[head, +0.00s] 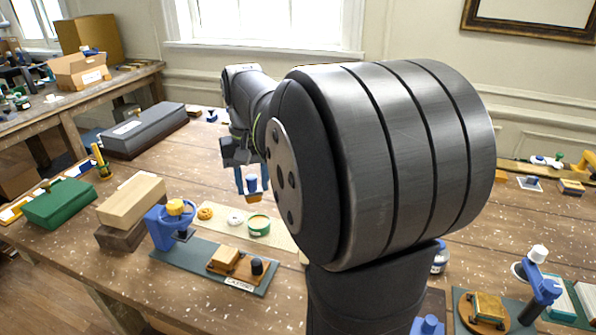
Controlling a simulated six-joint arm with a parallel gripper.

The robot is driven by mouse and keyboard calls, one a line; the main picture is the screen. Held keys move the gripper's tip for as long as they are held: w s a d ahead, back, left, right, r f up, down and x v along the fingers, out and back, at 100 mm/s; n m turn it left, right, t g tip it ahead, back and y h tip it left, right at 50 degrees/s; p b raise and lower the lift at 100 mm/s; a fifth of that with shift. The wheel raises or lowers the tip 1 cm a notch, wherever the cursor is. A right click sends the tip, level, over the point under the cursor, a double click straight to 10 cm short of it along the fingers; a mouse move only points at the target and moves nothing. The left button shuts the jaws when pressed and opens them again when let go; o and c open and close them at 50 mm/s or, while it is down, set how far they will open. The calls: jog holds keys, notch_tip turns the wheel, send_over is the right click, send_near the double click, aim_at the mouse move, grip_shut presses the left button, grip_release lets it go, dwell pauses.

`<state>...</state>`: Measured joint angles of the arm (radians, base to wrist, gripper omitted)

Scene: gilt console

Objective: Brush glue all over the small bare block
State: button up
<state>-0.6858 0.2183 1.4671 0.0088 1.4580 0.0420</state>
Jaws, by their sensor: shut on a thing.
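My gripper (252,181) hangs behind the green pot, pointing down, with blue fingers shut on a small tool (252,184). The tool has a dark blue top and a tan-orange lower part; it looks like a short brush. A small tan block (226,256) sits on a brown wooden holder (246,271) with a dark knob, on a dark green mat (184,262) with a partly readable label. A green pot (259,226) with a pale cream top, possibly the glue, stands on a cream strip. The gripper is behind both and apart from the block.
A blue clamp-like stand (160,228) with a yellow knob is left of the block. Wooden blocks (132,200), a green box (60,203) and a grey case (146,130) lie further left. My large arm link hides the table's middle. Another small station (487,310) is at right.

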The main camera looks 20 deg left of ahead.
jog(key=s+a+f+n, duration=0.1)
jog(key=s+a+f, duration=0.2)
jog(key=s, duration=0.3)
jog(key=shift+a+n, duration=0.3)
dwell(0.8)
